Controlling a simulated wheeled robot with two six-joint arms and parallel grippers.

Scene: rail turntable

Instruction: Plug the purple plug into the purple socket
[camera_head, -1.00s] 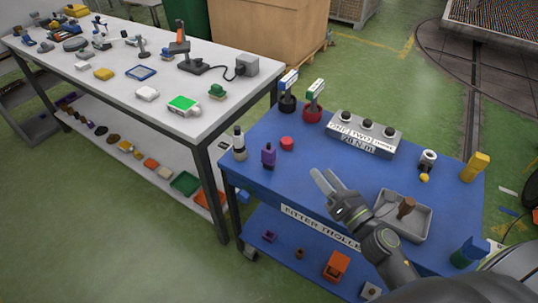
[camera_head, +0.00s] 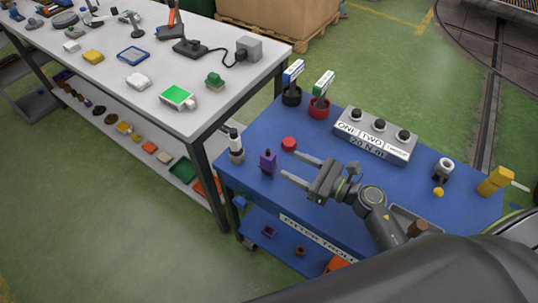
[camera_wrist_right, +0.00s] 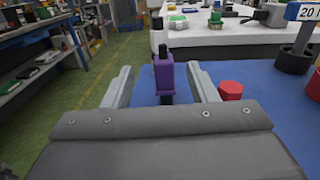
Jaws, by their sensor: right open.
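The purple plug (camera_head: 267,162), a small block with a dark top, stands upright on the blue trolley top near its left edge. My right gripper (camera_head: 291,166) is open just to its right, fingers pointing at it. In the right wrist view the purple plug (camera_wrist_right: 164,75) appears between the spread fingers (camera_wrist_right: 160,70), with a gap on both sides; the plug looks ahead of the fingers and untouched. A small purple piece (camera_head: 269,232) lies on the trolley's lower shelf; I cannot tell whether it is the purple socket. My left gripper is not in view.
A red hexagonal knob (camera_head: 289,144) sits close beyond the plug, and a grey-and-white bottle-like item (camera_head: 236,147) to its left. A grey labelled box (camera_head: 375,137) and two upright tools (camera_head: 319,92) stand farther back. A white workbench (camera_head: 150,62) adjoins at left.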

